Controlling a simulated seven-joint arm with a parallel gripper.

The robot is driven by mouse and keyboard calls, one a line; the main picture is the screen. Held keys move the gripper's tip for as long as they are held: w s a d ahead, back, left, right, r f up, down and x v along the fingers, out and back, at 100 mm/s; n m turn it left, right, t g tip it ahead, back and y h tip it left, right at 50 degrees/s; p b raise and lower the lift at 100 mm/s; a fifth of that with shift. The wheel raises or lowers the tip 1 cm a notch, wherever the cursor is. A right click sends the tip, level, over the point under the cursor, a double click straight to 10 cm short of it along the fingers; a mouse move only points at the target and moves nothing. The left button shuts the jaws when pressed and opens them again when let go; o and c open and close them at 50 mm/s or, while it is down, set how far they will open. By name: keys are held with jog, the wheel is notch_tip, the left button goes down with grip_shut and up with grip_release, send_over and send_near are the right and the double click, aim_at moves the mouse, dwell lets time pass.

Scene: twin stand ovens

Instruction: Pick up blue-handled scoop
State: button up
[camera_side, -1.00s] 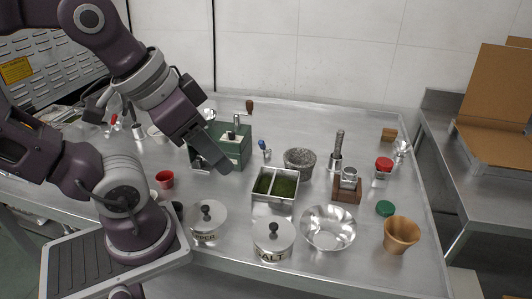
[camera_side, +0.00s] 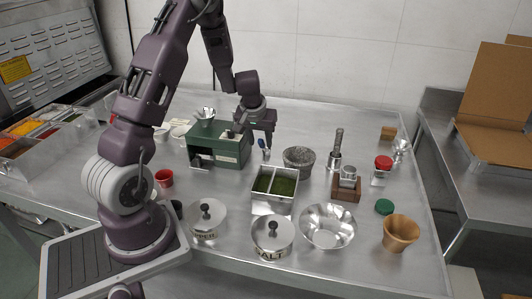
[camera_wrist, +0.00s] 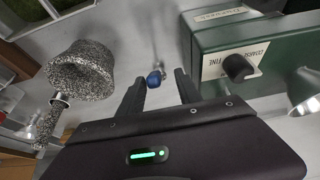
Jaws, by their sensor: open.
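The blue-handled scoop (camera_side: 264,144) stands on the steel table just right of the green grinder box, in the side view. In the wrist view its blue handle end (camera_wrist: 154,79) shows between the two fingers, with a thin metal part beyond it. My gripper (camera_side: 262,140) is over the scoop's spot in the side view, pointing down. In the wrist view my gripper (camera_wrist: 160,80) is open, with the fingers apart on either side of the blue handle. I cannot tell whether a finger touches it. Much of the scoop's lower part is hard to make out.
The green grinder box (camera_side: 222,148) is close on the left. A grey stone mortar (camera_side: 299,160) is close on the right. A two-part tray of green herbs (camera_side: 274,186) is in front. Lidded pots (camera_side: 207,217) and a steel bowl (camera_side: 328,226) stand nearer the front edge.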

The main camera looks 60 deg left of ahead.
jog(key=x, duration=0.5)
jog(key=shift+d+f, duration=0.25)
jog(key=shift+d, duration=0.05)
grip_shut()
jog(key=shift+r, duration=0.1)
notch_tip(320, 180, up, 28)
